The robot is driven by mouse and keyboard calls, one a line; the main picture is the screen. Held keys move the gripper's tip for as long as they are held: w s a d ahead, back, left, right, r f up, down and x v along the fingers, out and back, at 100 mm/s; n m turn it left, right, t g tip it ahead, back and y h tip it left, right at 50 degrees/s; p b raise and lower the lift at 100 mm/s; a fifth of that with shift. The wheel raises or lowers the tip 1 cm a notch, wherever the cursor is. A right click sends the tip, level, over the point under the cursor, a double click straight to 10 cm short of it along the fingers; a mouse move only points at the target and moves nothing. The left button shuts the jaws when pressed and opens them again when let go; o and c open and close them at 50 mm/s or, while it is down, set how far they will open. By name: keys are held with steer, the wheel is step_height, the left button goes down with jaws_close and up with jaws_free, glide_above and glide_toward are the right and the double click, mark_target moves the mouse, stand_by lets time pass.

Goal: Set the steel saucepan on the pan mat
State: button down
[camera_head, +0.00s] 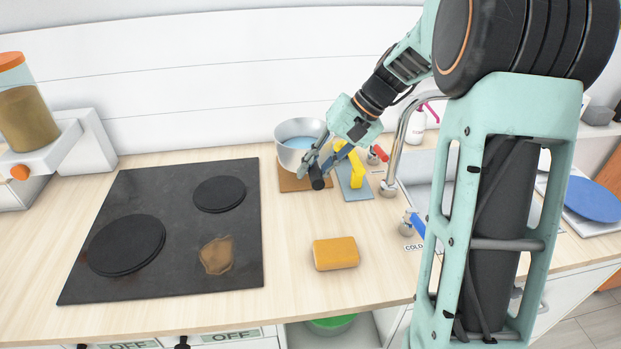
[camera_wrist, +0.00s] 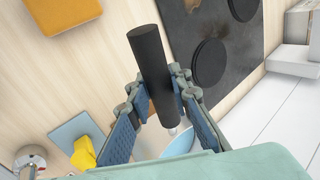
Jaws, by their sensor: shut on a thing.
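The steel saucepan (camera_head: 297,154) has a bluish inside and a black handle (camera_wrist: 151,62) pointing toward the front. It is over the brown mat (camera_head: 290,184), at the back of the counter right of the hob. The pan hides most of this mat, and I cannot tell whether its base touches it. My gripper (camera_head: 317,170) is shut on the handle, with one finger on each side of it. In the wrist view the gripper (camera_wrist: 158,100) grips the black handle, and the pan body is mostly hidden behind my wrist.
A black hob (camera_head: 160,235) with a brown stain lies to the left. A yellow object (camera_head: 356,170) stands on a blue-grey mat (camera_head: 357,191) right of the pan. A tap (camera_head: 396,155) rises beside the sink. An orange sponge (camera_head: 335,253) lies in front, with bare counter around it.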

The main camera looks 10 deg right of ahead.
step_height(320, 180, down, 6)
steer(key=w, duration=0.2)
steer(key=shift+w+r, duration=0.2)
steer(key=shift+f, duration=0.1)
steer(key=c, duration=1.8)
jaws_free()
steer(key=shift+o, duration=0.2)
steer(key=v, duration=1.2)
